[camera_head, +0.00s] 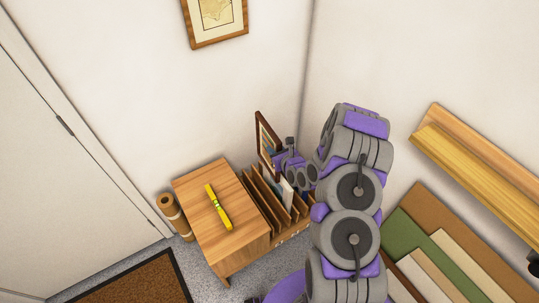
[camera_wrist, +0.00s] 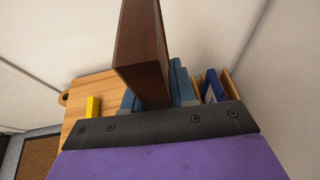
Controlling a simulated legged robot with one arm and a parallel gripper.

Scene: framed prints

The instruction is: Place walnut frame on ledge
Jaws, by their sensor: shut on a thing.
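The walnut frame (camera_head: 262,142) is dark brown with a picture inside, and stands upright above the slotted rack beside the wooden cabinet. My gripper (camera_head: 280,158) is shut on its edge. In the wrist view the frame (camera_wrist: 142,45) shows edge-on as a dark brown bar rising from between the blue-grey fingers of my gripper (camera_wrist: 158,90). A light wooden ledge (camera_head: 480,178) is fixed to the right wall, to the right of my arm and apart from the frame. The far end of the frame is cut off in the wrist view.
A cabinet (camera_head: 205,207) carries a yellow level (camera_head: 218,207). The slotted rack (camera_head: 262,200) holds other prints. Coloured boards (camera_head: 405,235) lean below the ledge. A rolled tube (camera_head: 173,215) stands left of the cabinet. A framed map (camera_head: 216,14) hangs on the left wall. The ledge top looks clear.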

